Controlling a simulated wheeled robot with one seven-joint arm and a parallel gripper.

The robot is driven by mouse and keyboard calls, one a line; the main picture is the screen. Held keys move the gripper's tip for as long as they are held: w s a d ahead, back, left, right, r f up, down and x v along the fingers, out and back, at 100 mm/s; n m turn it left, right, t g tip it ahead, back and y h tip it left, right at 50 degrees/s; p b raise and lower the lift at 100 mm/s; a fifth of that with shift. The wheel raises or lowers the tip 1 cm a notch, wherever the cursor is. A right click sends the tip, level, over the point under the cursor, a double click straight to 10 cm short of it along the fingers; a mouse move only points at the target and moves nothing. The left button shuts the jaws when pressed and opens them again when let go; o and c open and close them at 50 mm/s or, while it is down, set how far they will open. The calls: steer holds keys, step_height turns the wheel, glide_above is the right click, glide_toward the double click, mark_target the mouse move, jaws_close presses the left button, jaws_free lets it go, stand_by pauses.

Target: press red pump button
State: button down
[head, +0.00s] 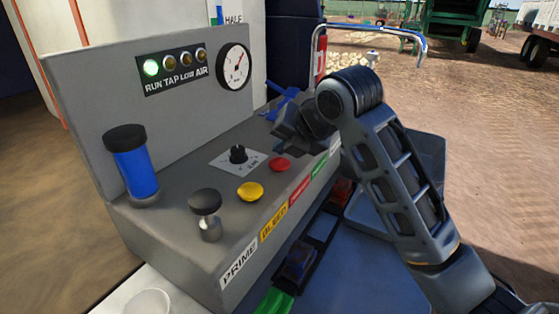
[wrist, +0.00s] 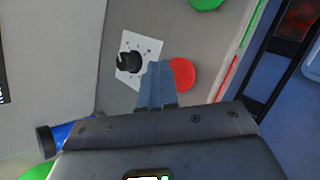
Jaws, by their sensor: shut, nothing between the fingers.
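The red button (head: 279,164) is a round cap on the grey panel top, right of the black dial (head: 237,155) and beyond the yellow button (head: 250,191). In the wrist view the red button (wrist: 183,77) shows just right of my fingertips, its left edge partly hidden by them. My gripper (wrist: 157,66) is shut and empty, its blue-grey fingers together between the dial (wrist: 130,60) and the red button. In the head view my gripper (head: 284,130) is above the panel, beyond the red button. I cannot tell its exact height; no contact is visible.
A black mushroom knob (head: 205,203) and a blue cylinder with a black cap (head: 136,165) stand nearer on the panel. A gauge (head: 233,66) and indicator lamps (head: 173,64) are on the upright back plate. A green button (wrist: 206,3) lies beyond the red one.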

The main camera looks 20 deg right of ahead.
mark_target(283, 163)
steer(key=shift+f+b, duration=0.3)
steer(key=shift+f, duration=0.1)
steer(key=shift+f+b, duration=0.45)
steer(key=shift+f, duration=0.15)
stand_by(0.8)
steer(key=shift+r, duration=0.1)
steer(key=shift+r+p, duration=0.7)
steer(key=shift+r, duration=0.25)
steer(key=shift+r+p, duration=1.75)
steer(key=shift+r, duration=0.8)
steer(key=shift+f, duration=0.1)
